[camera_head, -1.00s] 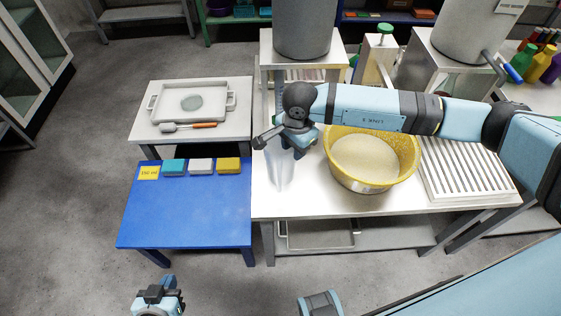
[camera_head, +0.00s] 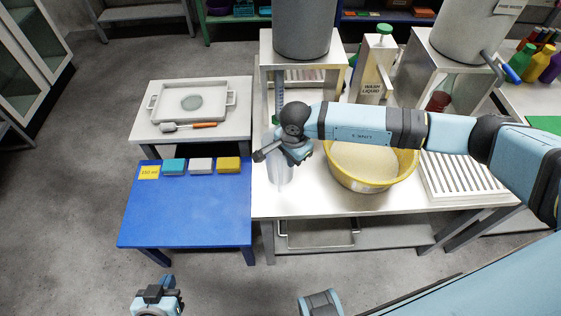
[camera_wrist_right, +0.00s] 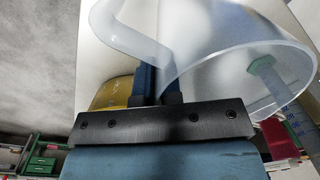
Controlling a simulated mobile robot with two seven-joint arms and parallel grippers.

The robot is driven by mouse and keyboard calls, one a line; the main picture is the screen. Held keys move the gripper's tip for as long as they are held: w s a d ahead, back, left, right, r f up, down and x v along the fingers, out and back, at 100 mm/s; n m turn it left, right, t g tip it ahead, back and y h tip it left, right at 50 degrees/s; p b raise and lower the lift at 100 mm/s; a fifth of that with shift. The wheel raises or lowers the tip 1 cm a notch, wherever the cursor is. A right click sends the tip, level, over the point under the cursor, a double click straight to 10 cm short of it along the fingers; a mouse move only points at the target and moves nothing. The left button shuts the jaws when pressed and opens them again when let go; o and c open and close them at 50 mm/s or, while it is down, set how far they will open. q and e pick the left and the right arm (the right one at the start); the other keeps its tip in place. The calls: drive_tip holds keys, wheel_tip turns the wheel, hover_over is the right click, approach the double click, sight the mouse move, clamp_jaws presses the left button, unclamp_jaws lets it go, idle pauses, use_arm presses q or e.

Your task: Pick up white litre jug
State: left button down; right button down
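The white litre jug (camera_head: 281,172) is translucent and stands out faintly against the white table at its left front. In the right wrist view the jug (camera_wrist_right: 225,50) fills the top, with its rim and curved handle close to the camera. My right gripper (camera_head: 261,156) is at the jug's upper left in the head view. In the wrist view its two fingers are close together at the handle, apparently shut on it. I cannot tell whether the jug's base touches the table. My left gripper (camera_head: 158,292) is at the bottom edge, away from the jug, its fingers unclear.
A yellow basin (camera_head: 367,180) of pale material stands right of the jug, partly under my right arm. A slatted rack (camera_head: 462,180) is further right.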

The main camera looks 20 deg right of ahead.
drive_tip(key=shift+r, duration=0.15)
wheel_tip(320, 180, up, 20)
drive_tip(key=b, duration=0.1)
drive_tip(key=w+d+f+n, duration=0.2)
drive_tip(key=w+d+n, duration=0.3)
drive_tip(key=n, duration=0.8)
drive_tip(key=s+r+p, duration=0.8)
drive_tip(key=s+p, duration=0.2)
drive_tip(key=p, duration=0.2)
drive_tip(key=shift+s+d+r+g+p, duration=0.15)
drive_tip(key=shift+s+r+g+p, duration=0.15)
drive_tip(key=shift+p, duration=0.1)
drive_tip(key=shift+w, duration=0.1)
